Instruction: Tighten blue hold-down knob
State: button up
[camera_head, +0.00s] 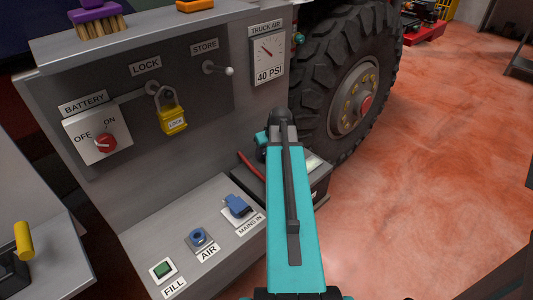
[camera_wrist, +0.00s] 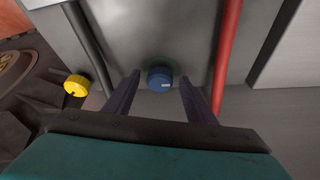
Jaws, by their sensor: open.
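In the wrist view, the blue hold-down knob (camera_wrist: 160,77) is a short round cap with a small pale mark, against a grey surface. My gripper (camera_wrist: 160,88) is open, with one dark finger on each side of the knob in the picture. Gaps show between the knob and both fingers, and I cannot tell the depth between them. In the head view my teal arm covers the gripper and the knob. Part of a dark box (camera_head: 318,180) shows to the right of and behind my arm, beside the truck's wheel.
In the wrist view, a yellow knob (camera_wrist: 76,85) and a dark hose (camera_wrist: 89,45) are left, and a red pipe (camera_wrist: 227,60) is right. The panel's bench (camera_head: 215,215) stands left of my arm and a large wheel (camera_head: 355,95) behind. Red floor (camera_head: 420,170) is clear at right.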

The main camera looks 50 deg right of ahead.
jog(key=b+v, duration=0.1)
jog(key=v, duration=1.2)
jog(key=shift+r, duration=0.1)
dwell(0.6)
